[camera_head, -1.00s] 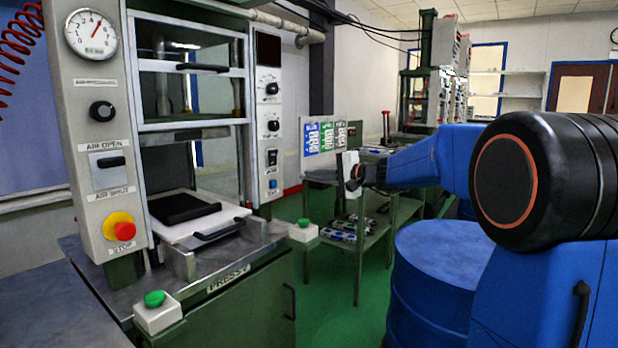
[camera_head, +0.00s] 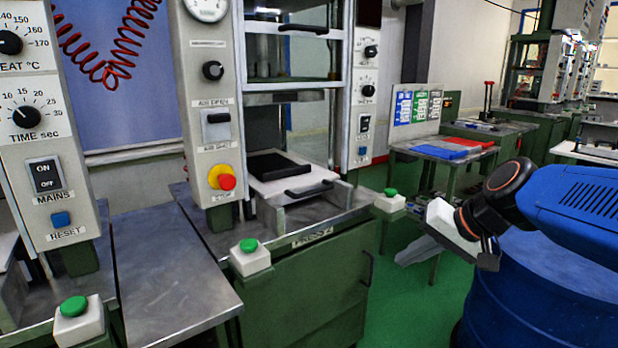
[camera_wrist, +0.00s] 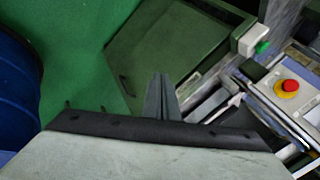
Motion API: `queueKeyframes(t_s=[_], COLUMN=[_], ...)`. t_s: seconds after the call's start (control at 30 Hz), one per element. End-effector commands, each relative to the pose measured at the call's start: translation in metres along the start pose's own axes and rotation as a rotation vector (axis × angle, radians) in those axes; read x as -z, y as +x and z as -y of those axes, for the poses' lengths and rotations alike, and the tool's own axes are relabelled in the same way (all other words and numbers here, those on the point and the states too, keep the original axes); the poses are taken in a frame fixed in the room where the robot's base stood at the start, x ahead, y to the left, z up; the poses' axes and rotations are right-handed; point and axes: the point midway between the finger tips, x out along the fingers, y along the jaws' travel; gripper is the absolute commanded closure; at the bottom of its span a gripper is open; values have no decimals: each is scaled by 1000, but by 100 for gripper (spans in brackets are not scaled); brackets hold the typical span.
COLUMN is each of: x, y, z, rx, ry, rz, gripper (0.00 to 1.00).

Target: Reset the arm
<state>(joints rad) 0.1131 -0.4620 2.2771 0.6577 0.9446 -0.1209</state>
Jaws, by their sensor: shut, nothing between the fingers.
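My gripper (camera_head: 412,252) hangs at the right of the head view, in front of the blue drum and to the right of the press. Its grey fingers are together with nothing between them. In the wrist view the closed fingers (camera_wrist: 160,97) point away over the green floor and the press cabinet. My blue arm comes in from the right edge. The fingers appear clear of the press and bench.
The press (camera_head: 296,240) stands at centre with a black mould (camera_head: 278,164) on its white plate. A blue drum (camera_head: 530,290) is at right. A side table (camera_head: 440,150) holds blue and red trays. Green buttons (camera_head: 249,246) sit at the bench edge. Green floor (camera_head: 400,300) is open between.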

Motion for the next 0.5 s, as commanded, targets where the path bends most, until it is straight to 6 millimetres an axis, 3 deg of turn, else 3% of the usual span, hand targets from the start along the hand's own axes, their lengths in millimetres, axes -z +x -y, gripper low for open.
queueKeyframes(t_s=[0.03,0.2,0.33,0.5], x=[-21,-80,-114,-140], y=[-3,-12,-21,-30], z=[-11,-60,-97,-132], rx=[-43,-207,-326,-435], ry=[-39,-170,-262,-347], rz=[8,32,38,37], gripper=[100,100,100,100])
